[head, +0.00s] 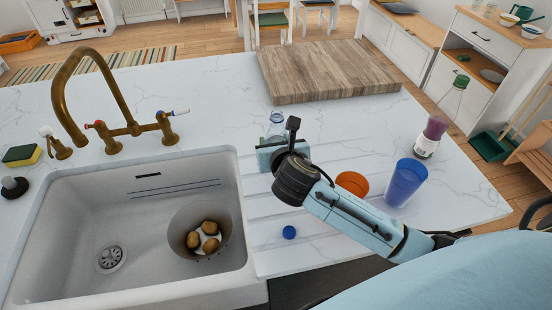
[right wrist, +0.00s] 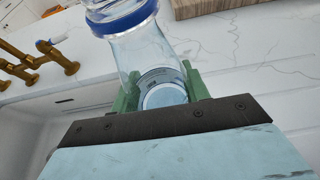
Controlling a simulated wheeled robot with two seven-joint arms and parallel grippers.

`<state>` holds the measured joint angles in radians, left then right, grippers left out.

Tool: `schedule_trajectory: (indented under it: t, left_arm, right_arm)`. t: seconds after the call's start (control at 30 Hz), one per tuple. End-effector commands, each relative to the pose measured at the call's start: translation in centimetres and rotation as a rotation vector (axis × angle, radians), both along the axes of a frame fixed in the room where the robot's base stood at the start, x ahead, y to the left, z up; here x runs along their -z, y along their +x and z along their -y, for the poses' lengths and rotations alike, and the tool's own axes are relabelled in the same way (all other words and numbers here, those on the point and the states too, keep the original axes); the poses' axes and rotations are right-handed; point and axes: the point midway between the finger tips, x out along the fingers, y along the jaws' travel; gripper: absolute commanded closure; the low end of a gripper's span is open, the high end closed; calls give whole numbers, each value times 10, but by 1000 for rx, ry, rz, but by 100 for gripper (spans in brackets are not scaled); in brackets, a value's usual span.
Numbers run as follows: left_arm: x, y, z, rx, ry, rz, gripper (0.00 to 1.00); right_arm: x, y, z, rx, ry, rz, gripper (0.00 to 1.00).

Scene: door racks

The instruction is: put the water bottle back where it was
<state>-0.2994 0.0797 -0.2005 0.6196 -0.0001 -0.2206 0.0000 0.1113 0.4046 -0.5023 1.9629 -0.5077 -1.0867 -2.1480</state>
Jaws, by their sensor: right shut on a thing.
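My right gripper (head: 270,147) is over the grooved counter just right of the sink. It is shut on the clear water bottle (head: 277,121), whose upper part shows behind the gripper in the head view. In the right wrist view the bottle (right wrist: 145,48) is see-through with a blue band, and the green fingers (right wrist: 160,92) are on both sides of its lower part. I cannot tell whether its base touches the counter. My left gripper is not in view.
A wooden board (head: 325,70) lies behind. An orange cup (head: 352,183), a blue cup (head: 403,183) and a green-capped bottle (head: 440,120) stand to the right. A small blue ball (head: 289,232) lies in front. The sink (head: 65,210) holds a pot (head: 183,224) with potatoes; a brass tap (head: 110,90) rises behind.

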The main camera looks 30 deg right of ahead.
Motion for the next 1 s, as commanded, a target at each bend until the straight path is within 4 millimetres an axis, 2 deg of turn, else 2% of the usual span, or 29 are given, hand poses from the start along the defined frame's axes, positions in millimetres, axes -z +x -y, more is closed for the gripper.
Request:
schedule_trajectory:
  t: [0.17,0.4,0.8,0.83,1.0]
  left_arm:
    - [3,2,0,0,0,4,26]
    - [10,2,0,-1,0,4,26]
    - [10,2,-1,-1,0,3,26]
    - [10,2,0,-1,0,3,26]
    - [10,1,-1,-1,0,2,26]
  right_arm:
    - [13,0,0,0,2,2,85]
    - [44,0,0,0,2,0,85]
    - [49,0,0,-1,0,1,85]
    - [49,0,0,-1,0,1,52]
    - [49,0,0,-1,1,1,33]
